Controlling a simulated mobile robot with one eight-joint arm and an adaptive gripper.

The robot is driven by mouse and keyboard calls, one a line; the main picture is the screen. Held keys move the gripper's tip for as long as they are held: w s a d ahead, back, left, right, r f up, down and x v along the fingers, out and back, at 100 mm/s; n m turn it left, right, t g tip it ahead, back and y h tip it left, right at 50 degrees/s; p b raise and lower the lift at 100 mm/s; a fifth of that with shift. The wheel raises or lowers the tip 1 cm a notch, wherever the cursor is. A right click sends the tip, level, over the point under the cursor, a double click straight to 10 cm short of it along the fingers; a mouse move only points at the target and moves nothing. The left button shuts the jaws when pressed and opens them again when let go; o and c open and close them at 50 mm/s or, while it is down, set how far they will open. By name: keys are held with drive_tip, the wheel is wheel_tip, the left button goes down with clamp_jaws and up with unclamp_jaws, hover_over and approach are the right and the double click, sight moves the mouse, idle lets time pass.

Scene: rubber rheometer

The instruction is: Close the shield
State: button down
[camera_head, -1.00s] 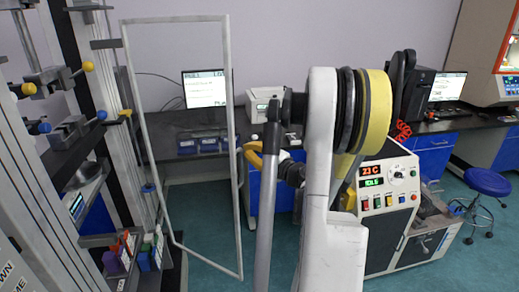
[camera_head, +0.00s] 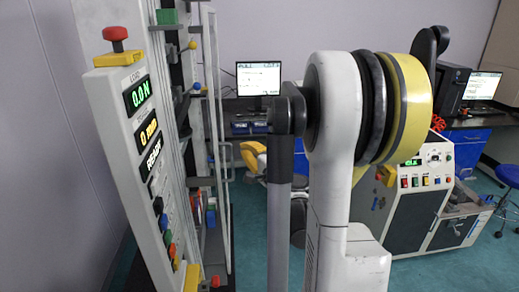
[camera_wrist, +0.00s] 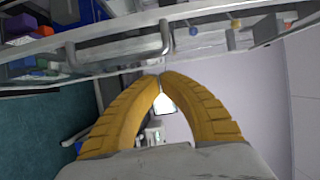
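The shield (camera_head: 215,60) is a tall clear panel in a thin light-grey frame on the front of the testing machine. In the head view I see it nearly edge-on. In the wrist view its frame (camera_wrist: 215,11) crosses the top, with a grey U-shaped handle (camera_wrist: 115,60) on it. My gripper (camera_wrist: 162,75) has yellow fingers whose tips meet just below the handle's right end. Nothing shows between them, and I cannot tell whether they touch the shield. In the head view my gripper (camera_head: 247,153) is right of the frame, partly hidden by my arm.
The testing machine's control panel (camera_head: 150,135), with a red button on top, stands close at left. A bench with a monitor (camera_head: 258,77) is behind. A white instrument with coloured buttons (camera_head: 425,190) stands at right. Teal floor is open between.

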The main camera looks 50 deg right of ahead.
drive_tip(key=shift+w+a, duration=0.45)
drive_tip(key=shift+a, duration=0.3)
drive_tip(key=shift+w+a, duration=0.45)
drive_tip(key=shift+a, duration=0.25)
drive_tip(key=shift+w+a, duration=0.1)
drive_tip(key=shift+a, duration=0.05)
